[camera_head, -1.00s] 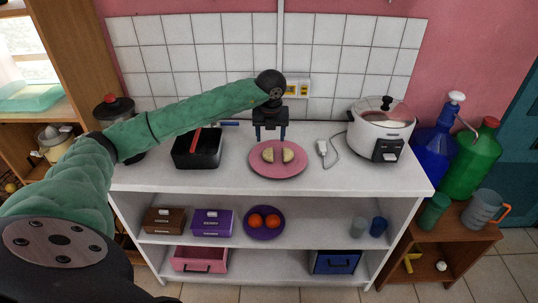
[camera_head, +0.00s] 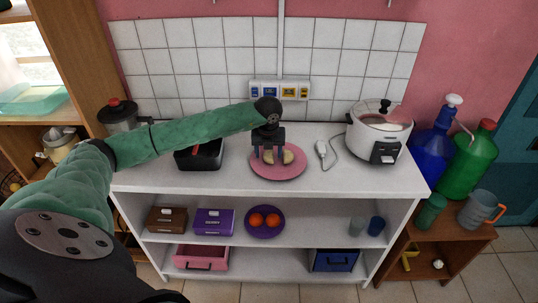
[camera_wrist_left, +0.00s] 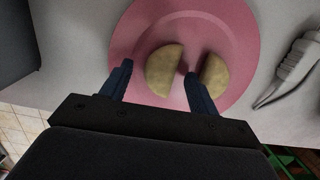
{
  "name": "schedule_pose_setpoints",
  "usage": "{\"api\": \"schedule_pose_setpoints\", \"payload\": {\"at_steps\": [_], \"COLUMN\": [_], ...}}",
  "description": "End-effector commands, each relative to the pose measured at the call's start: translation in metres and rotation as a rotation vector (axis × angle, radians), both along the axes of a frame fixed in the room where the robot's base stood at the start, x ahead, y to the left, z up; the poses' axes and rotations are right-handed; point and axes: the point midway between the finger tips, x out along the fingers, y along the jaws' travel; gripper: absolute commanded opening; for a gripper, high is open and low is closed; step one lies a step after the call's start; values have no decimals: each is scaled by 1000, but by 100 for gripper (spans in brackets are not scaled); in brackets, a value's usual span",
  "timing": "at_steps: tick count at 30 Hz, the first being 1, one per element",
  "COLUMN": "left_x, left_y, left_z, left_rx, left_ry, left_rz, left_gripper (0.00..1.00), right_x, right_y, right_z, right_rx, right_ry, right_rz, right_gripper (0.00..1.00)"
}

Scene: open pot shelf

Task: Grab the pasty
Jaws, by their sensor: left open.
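Two pale half-moon pasties lie on a pink plate (camera_head: 276,174) on the white counter. In the head view the right pasty (camera_head: 288,157) shows beside the fingers, and the left pasty is partly hidden behind them. My left gripper (camera_head: 268,160) is open, pointing down over the plate. In the left wrist view the left pasty (camera_wrist_left: 164,71) lies between the two fingers, a little ahead of the tips. I see no pasty held. My right gripper is not in view.
Tiled wall with sockets (camera_head: 280,91) rises behind. The counter's front strip is clear.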

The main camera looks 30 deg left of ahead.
Motion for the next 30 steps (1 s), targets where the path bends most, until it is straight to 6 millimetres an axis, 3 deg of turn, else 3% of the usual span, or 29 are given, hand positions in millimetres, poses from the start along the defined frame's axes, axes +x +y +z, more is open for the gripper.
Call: {"api": "schedule_pose_setpoints", "payload": {"at_steps": [11,18,30], "left_x": [1,1,1], "left_y": [0,0,0], "left_z": [-5,-5,-4], "left_rx": [0,0,0], "left_ry": [-1,-1,-1], "left_rz": [-1,0,0], "left_gripper": [61,14,12], "right_x": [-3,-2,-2], "right_y": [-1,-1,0], "right_z": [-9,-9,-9], "right_rx": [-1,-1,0], "right_ry": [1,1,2], "right_rz": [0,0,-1], "right_gripper": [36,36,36]}}
